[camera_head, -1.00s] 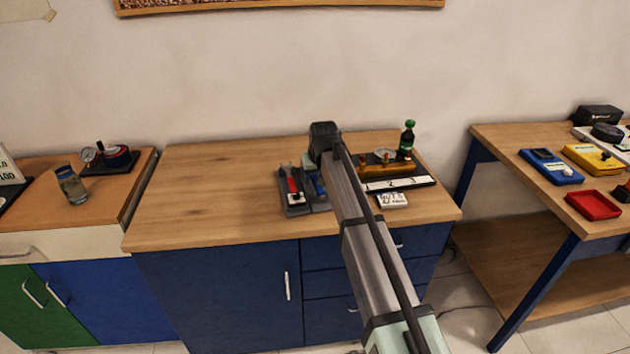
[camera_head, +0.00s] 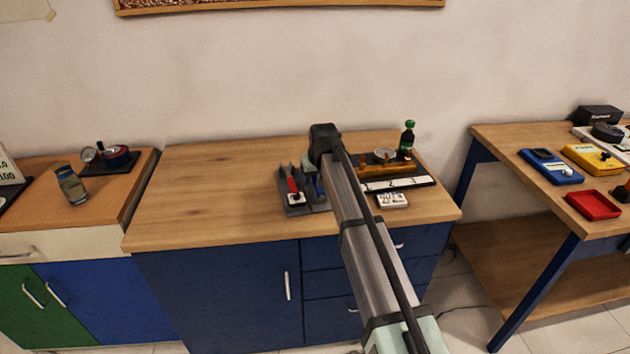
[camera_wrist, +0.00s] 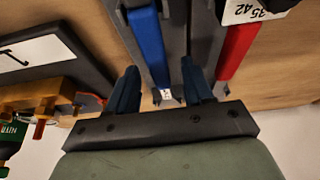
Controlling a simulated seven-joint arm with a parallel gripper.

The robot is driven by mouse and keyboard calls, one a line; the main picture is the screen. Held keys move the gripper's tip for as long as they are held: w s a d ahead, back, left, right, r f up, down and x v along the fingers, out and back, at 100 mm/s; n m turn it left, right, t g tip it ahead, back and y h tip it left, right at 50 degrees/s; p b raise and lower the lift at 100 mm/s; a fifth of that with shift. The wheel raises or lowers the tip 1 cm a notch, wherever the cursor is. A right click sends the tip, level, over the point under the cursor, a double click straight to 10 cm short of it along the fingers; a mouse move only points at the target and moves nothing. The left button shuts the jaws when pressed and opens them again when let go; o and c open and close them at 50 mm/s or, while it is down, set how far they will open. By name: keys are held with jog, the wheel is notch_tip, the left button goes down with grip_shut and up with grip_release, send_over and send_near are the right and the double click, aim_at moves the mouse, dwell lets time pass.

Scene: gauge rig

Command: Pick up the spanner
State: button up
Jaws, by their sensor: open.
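A blue-handled tool (camera_wrist: 148,45) lies in a grey holder (camera_wrist: 205,35) in the wrist view. Its metal end looks forked like a spanner's, though this is small and hard to make out. My gripper (camera_wrist: 160,72) is open, with one dark finger on each side of the blue tool's end. I cannot tell whether the fingers touch it. A red-handled tool (camera_wrist: 236,48) lies in the holder to the right, outside the fingers. In the head view, the holder (camera_head: 297,210) and the red tool (camera_head: 293,187) show left of my arm. My wrist largely hides the blue tool there.
A black board with a white numbered strip (camera_head: 400,184) and brass fitting (camera_head: 384,170) stands right of my arm. A green-capped bottle (camera_head: 408,140) stands behind it. A white card (camera_head: 393,200) lies in front. The wooden worktop (camera_head: 210,190) is clear on the left.

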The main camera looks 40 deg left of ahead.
jog(key=shift+c, duration=0.5)
grip_shut()
